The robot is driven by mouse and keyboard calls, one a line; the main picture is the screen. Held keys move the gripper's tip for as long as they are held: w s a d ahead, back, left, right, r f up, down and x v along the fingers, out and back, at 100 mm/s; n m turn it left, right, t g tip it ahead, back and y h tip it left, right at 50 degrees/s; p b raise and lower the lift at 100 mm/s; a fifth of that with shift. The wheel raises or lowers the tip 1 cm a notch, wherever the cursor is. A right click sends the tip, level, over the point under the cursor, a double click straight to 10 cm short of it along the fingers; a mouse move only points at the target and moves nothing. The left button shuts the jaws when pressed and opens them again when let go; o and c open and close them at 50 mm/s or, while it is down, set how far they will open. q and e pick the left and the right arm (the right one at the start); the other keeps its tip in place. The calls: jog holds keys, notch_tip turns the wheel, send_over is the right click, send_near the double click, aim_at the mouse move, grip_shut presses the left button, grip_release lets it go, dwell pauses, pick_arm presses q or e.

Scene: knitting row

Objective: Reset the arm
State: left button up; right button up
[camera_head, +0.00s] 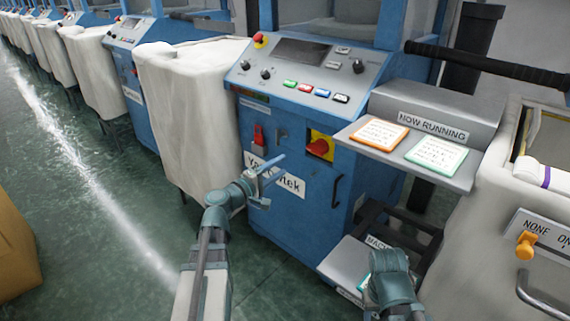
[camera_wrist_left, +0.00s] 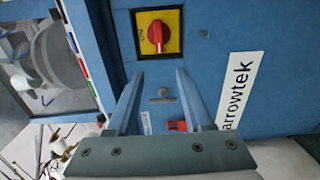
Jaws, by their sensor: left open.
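My left gripper (camera_head: 268,178) is in front of the blue machine's front panel (camera_head: 310,210), near the white name label (camera_head: 257,170). Its jaws are open and nothing shows between them. In the left wrist view the two fingers (camera_wrist_left: 158,75) point at the blue panel, with a small grey fitting (camera_wrist_left: 162,96) and a red part (camera_wrist_left: 177,125) seen between or beyond them. The red rotary switch on its yellow plate (camera_wrist_left: 157,33) is above. My right arm (camera_head: 390,283) shows at the bottom right; its gripper fingers are hidden.
A control panel (camera_head: 305,70) with coloured buttons tops the machine. A grey shelf (camera_head: 437,98) marked NOW RUNNING holds an orange-edged card (camera_head: 379,134) and a green-edged card (camera_head: 436,153). A pale fabric bin (camera_head: 185,110) stands left.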

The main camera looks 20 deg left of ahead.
pick_arm(q)
jog(key=shift+s, duration=0.1)
dwell(0.4)
jog(key=s+d+f+m+g+h, duration=0.1)
jog(key=s+d+f+m+g, duration=0.2)
jog(key=d+f+m+g, duration=0.35)
jog(key=s+d+f+m+g, duration=0.3)
jog(key=s+d+f, duration=0.1)
jog(key=d+f, duration=0.4)
jog(key=s+f+m+g+y, duration=0.5)
jog(key=s+f+g+y, duration=0.25)
jog(key=s, duration=0.35)
jog(key=s+d+m+y, duration=0.1)
jog(key=s+d+m, duration=0.4)
jog(key=d, duration=0.5)
notch_tip(320, 180, up, 36)
jog(key=n+p, duration=0.1)
jog(key=p, duration=3.4)
jog(key=shift+s+a+p, duration=0.25)
jog(key=shift+s+p, duration=0.05)
jog(key=shift+p, duration=0.05)
